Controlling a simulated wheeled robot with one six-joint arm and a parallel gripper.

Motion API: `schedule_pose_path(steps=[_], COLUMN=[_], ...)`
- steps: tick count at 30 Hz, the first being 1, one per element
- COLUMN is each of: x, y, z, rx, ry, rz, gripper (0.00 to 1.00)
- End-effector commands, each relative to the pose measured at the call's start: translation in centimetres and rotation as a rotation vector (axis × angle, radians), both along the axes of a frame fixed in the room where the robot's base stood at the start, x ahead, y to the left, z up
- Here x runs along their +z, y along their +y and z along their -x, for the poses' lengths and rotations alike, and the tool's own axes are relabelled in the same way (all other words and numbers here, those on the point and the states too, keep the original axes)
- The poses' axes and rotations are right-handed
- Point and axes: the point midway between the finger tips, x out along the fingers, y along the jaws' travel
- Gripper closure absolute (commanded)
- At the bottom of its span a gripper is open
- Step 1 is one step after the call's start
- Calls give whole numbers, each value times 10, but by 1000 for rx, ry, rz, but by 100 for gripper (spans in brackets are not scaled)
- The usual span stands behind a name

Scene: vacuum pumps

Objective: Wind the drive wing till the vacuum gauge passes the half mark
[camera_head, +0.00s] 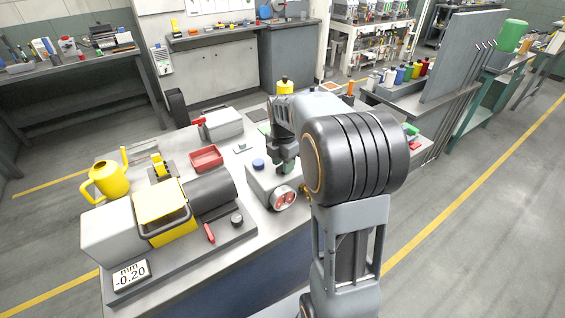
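A light grey box-shaped unit (262,183) stands on the bench near its front edge. It has a blue cap (258,164) on top and a round face with red marks (284,199) on its front. I cannot tell whether this face is the vacuum gauge, and no needle or half mark can be read. My gripper (285,166) points down at the right end of this unit, partly hidden by my own arm. A small greenish part shows at its tips. I cannot tell whether it touches this part or is shut on it. I cannot make out the drive wing for certain.
Left on the bench are a yellow-and-grey machine (163,211) with a red lever, a display reading "mm -0.20" (131,275), a yellow watering can (106,180) and a red tray (205,158). A grey box with a red handle (221,124) stands behind. Colored bottles stand at right.

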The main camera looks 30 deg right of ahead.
Motion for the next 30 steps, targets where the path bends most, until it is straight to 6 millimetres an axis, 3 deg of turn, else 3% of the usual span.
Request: schedule_pose_path(steps=[9,23,30], x=[14,15,31], y=[0,0,0], z=[0,0,0], rx=[0,0,0], ry=[0,0,-1], rz=[0,0,1], gripper=[61,61,61])
